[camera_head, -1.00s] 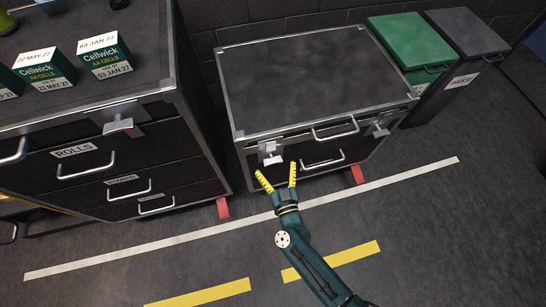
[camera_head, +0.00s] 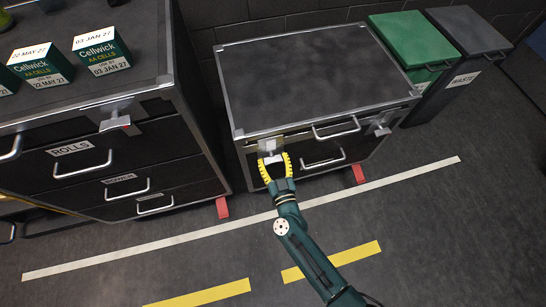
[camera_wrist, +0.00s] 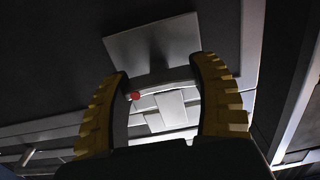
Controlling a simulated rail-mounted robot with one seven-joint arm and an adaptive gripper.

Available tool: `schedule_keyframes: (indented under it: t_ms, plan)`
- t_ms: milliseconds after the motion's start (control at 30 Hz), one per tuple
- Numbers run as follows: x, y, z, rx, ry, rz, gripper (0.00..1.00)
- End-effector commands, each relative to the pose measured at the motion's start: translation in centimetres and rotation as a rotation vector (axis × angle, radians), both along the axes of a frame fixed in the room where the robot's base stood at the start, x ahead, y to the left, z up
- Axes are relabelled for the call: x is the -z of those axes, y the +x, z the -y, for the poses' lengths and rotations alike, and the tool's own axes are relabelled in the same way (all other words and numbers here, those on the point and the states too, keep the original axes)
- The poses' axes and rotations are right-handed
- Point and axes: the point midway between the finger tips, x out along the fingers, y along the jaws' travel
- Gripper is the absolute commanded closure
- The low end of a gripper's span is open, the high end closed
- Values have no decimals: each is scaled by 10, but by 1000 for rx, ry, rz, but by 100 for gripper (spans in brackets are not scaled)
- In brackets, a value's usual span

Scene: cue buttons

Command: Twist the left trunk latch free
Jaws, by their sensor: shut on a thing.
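The trunk (camera_head: 310,75) is a dark chest with metal edging. Its left latch (camera_head: 269,146) is a pale metal fitting on the front face near the left corner. My gripper (camera_head: 274,158) is shut on this latch, with one yellow-padded finger on each side of it. In the wrist view the latch (camera_wrist: 165,103) shows between the two fingers, with a small red dot near the left finger. The right latch (camera_head: 382,130) sits near the trunk's other front corner, apart from my gripper.
A taller drawer cabinet (camera_head: 95,160) stands at the left, with its own latch (camera_head: 116,122) and battery boxes (camera_head: 101,52) on top. A green bin (camera_head: 411,38) and a grey waste bin (camera_head: 468,32) stand at the back right. The floor in front is clear.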

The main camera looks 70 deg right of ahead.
Motion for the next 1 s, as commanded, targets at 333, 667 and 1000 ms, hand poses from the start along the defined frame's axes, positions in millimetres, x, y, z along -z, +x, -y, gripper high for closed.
schedule_keyframes:
  t_ms: [333,667,1000]
  plan:
    - [-1,0,0,0,46,71,72]
    - [-2,0,0,0,188,286,72]
    - [-1,0,0,-2,367,556,72]
